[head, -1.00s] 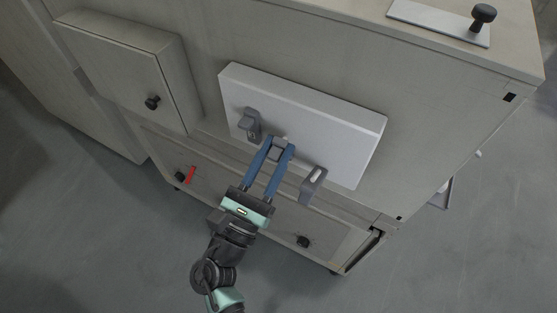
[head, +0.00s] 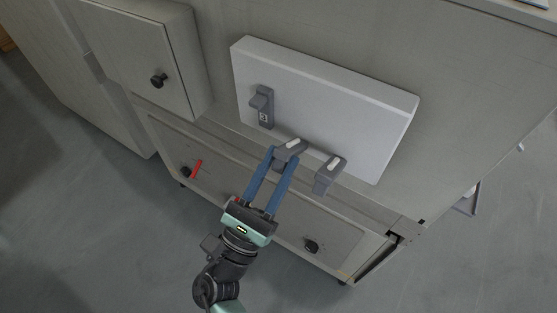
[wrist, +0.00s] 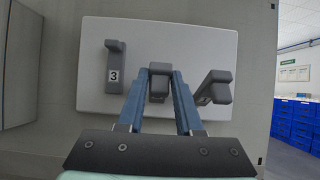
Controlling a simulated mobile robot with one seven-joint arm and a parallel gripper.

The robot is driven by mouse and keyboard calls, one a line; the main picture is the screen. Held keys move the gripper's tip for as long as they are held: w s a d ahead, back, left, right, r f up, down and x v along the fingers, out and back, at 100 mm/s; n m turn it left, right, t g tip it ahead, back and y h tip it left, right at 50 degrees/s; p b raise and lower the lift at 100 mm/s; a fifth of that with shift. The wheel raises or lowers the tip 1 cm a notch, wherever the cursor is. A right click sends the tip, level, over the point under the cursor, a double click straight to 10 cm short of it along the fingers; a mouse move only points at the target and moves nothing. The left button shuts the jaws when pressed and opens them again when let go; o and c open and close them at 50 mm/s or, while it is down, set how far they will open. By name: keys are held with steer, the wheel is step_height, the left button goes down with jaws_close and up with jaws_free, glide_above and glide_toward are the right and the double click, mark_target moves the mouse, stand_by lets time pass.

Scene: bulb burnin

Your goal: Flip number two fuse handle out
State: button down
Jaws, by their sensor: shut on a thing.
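A pale panel (head: 325,85) on the grey cabinet front carries three grey fuse handles in a row. The left handle (head: 262,103) is marked 3 in the wrist view (wrist: 114,70). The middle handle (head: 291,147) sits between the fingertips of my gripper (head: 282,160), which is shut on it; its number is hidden. It also shows between the blue fingers in the wrist view (wrist: 159,78). The right handle (head: 329,173) stands just right of my gripper, apart from it, and its label is too oblique to read.
A cabinet door with a black knob (head: 158,81) juts out left of the panel. Below are drawer fronts with black knobs (head: 311,246) and a red strip (head: 196,169). Blue bins (wrist: 296,120) stand far right. Open floor lies in front.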

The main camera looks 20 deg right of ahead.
steer(key=shift+d+f, duration=0.2)
steer(key=shift+f, duration=0.4)
steer(key=c, duration=1)
jaws_free()
steer(key=o, duration=0.3)
steer(key=shift+w, duration=0.15)
steer(key=shift+r, duration=0.15)
steer(key=shift+a, duration=0.1)
steer(key=b+v, duration=0.1)
steer(key=v, duration=1.2)
